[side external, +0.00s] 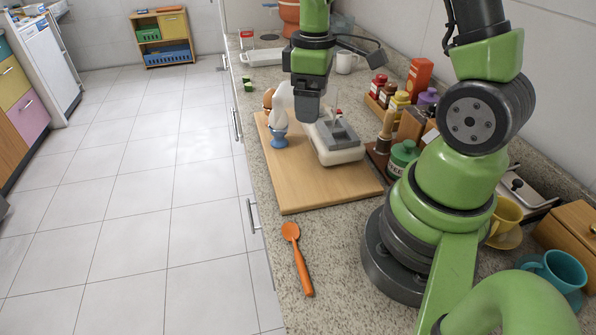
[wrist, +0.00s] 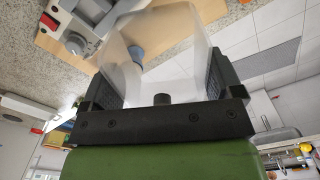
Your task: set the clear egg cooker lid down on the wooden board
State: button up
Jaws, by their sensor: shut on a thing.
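The clear lid (wrist: 170,72) is between the two fingers of my gripper (wrist: 162,80) in the wrist view, see-through and faceted. My gripper (side external: 307,112) is shut on it. In the side external view the lid shows as a pale shape (side external: 283,95) left of the fingers, above the wooden board (side external: 325,195); its gap to the board is hard to judge. The white and grey egg cooker (side external: 341,155) sits on the board, right of my gripper; it also shows in the wrist view (wrist: 78,40).
A blue egg cup (side external: 279,138) stands on the board's left side, near the lid. The front of the board is bare. An orange spoon (side external: 298,262) lies on the counter in front. Jars (side external: 400,103) and a green pot (side external: 402,156) stand right of the board.

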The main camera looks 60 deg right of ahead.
jog(key=shift+w+a+f+n, duration=0.1)
jog(key=shift+a+f+n, duration=0.65)
jog(key=shift+f, duration=1.15)
jog(key=shift+w+a+f+n, duration=0.1)
jog(key=shift+a+f+n, duration=0.2)
jog(key=shift+f+n, duration=1.15)
jog(key=shift+w+a+f+n, duration=0.1)
jog(key=shift+a+f+n, duration=0.45)
jog(key=shift+f, duration=1.75)
